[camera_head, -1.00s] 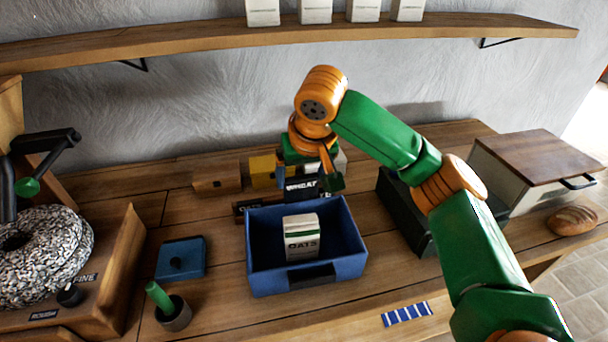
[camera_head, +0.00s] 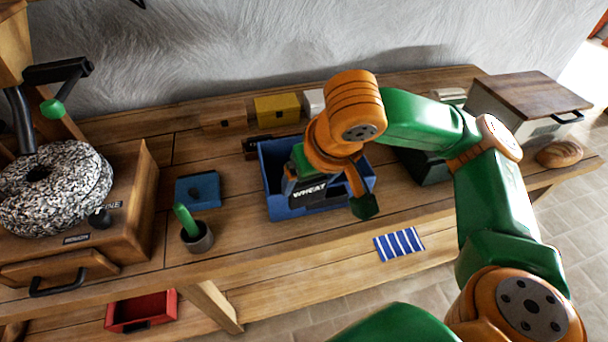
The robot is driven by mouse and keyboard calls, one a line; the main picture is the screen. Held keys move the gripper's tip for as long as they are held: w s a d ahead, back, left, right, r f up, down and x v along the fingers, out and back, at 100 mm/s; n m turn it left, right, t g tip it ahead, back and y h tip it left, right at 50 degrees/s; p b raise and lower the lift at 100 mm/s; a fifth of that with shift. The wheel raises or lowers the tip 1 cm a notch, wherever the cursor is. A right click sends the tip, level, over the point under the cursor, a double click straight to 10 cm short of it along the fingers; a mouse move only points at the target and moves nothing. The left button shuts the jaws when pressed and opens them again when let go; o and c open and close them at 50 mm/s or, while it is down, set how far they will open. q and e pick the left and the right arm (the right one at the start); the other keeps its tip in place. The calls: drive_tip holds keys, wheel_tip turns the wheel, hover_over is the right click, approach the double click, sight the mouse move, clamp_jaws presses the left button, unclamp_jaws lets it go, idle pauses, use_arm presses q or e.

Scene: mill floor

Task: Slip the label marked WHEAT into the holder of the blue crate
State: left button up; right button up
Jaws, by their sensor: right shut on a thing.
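The black label marked WHEAT (camera_head: 310,192) is in my right gripper (camera_head: 333,186), its lettering facing me. The gripper is shut on it and holds it at the blue crate (camera_head: 281,208), over its front side as seen here. I cannot tell whether the label touches the crate. The crate stands on the wooden bench, with its left wall and part of its front showing. The label and gripper hide the crate's holder and most of its inside. My left gripper is not in view.
A stone mill (camera_head: 60,190) stands at the left. A blue lid-like block (camera_head: 198,189) and a grey cup (camera_head: 199,238) with a green handle lie left of the crate. A yellow box (camera_head: 277,109) stands behind it.

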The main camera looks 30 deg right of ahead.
drive_tip(key=shift+m+h, duration=0.4)
drive_tip(key=shift+m, duration=0.4)
drive_tip(key=w+d+f, duration=0.1)
drive_tip(key=d, duration=0.1)
drive_tip(key=d+f, duration=0.1)
drive_tip(key=d, duration=0.1)
drive_tip(key=w+d+f+b, duration=0.1)
drive_tip(key=d, duration=0.1)
drive_tip(key=shift+w+f, duration=0.1)
drive_tip(key=shift+w, duration=0.25)
drive_tip(key=shift+a+f+b, duration=0.1)
drive_tip(key=shift+f+b, duration=0.55)
drive_tip(key=shift+f, duration=0.5)
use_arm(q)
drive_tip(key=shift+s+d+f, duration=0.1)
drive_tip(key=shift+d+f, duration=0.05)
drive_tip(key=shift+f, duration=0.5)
use_arm(e)
drive_tip(key=o, duration=1.1)
use_arm(q)
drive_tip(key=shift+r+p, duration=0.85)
drive_tip(key=shift+p, duration=0.05)
use_arm(e)
drive_tip(key=v, duration=0.7)
drive_tip(key=shift+r, duration=0.1)
